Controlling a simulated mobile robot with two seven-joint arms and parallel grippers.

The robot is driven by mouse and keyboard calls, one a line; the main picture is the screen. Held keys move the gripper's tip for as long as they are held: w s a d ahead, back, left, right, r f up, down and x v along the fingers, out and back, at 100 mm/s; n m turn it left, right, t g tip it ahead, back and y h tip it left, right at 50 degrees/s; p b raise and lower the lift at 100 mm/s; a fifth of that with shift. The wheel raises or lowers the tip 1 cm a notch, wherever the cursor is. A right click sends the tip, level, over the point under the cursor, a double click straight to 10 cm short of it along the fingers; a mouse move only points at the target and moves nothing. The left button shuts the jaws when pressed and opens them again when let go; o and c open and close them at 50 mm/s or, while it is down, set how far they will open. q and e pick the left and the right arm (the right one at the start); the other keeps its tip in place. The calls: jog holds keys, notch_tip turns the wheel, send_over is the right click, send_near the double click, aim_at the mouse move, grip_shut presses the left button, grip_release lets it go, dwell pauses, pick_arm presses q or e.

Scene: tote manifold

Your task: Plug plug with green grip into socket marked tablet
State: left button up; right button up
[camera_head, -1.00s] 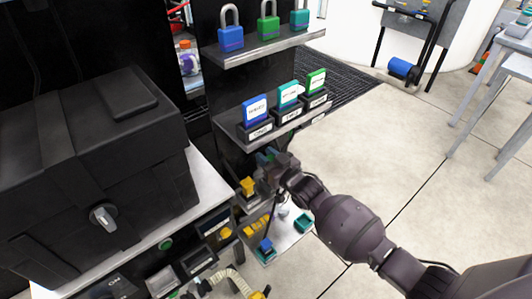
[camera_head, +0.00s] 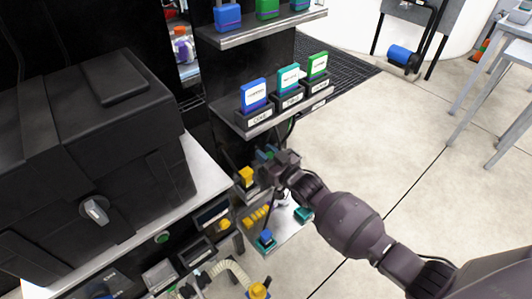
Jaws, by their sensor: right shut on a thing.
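My right gripper (camera_head: 275,162) is at the lower part of the black shelf unit, below the shelf of upright cards. It is shut on a small blue-green piece (camera_head: 265,152), mostly hidden by the jaws. I cannot tell whether this is the plug with the green grip. No socket label reading tablet is legible. A yellow piece (camera_head: 246,175) stands just left of the gripper. A blue piece on a teal base (camera_head: 265,239) and a teal piece (camera_head: 303,214) are on the tray below. My left gripper is not in view.
A black case (camera_head: 85,150) fills the left on a white-topped bench. Above the gripper, a shelf (camera_head: 220,113) carries blue, teal and green cards in labelled holders.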

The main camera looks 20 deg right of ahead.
jog(key=o, duration=0.9)
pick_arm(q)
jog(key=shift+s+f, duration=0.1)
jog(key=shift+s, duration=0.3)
pick_arm(e)
jog(key=shift+o, duration=0.6)
jog(key=shift+s+d, duration=0.2)
jog(key=shift+s, duration=0.3)
pick_arm(q)
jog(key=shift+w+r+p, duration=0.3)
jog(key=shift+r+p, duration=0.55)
jog(key=shift+p, duration=0.15)
pick_arm(e)
jog(key=v, duration=0.9)
jog(key=shift+s, duration=0.35)
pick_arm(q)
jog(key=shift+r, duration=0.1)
pick_arm(e)
jog(key=shift+d, duration=0.1)
